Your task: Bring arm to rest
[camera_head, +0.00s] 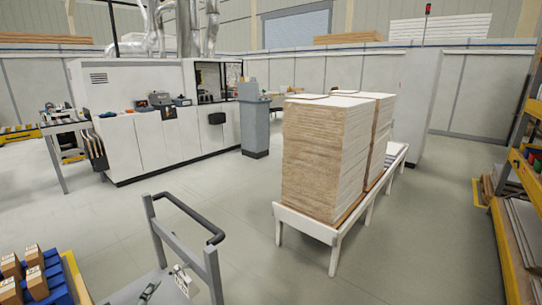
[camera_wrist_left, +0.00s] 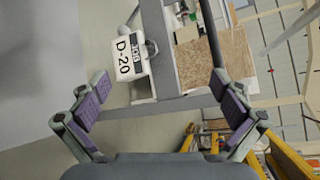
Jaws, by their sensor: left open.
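My left gripper (camera_wrist_left: 161,82) shows in the left wrist view with its two purple-padded fingers spread wide and nothing between them. Beyond the fingers is the grey frame of a cart (camera_wrist_left: 172,50) with a white label (camera_wrist_left: 131,55) reading D-20. In the head view the cart's grey frame and black handle (camera_head: 190,215) stand at the lower middle, and the white label (camera_head: 186,281) hangs on it. I cannot make out either gripper in the head view. My right gripper is in neither view.
A white low stand (camera_head: 312,223) carries tall stacks of boards (camera_head: 322,155) at centre right. A long white machine (camera_head: 155,135) stands at the back left. Blue bins with boxes (camera_head: 40,284) are at lower left, and a yellow rack (camera_head: 505,235) is at right. Floor between is clear.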

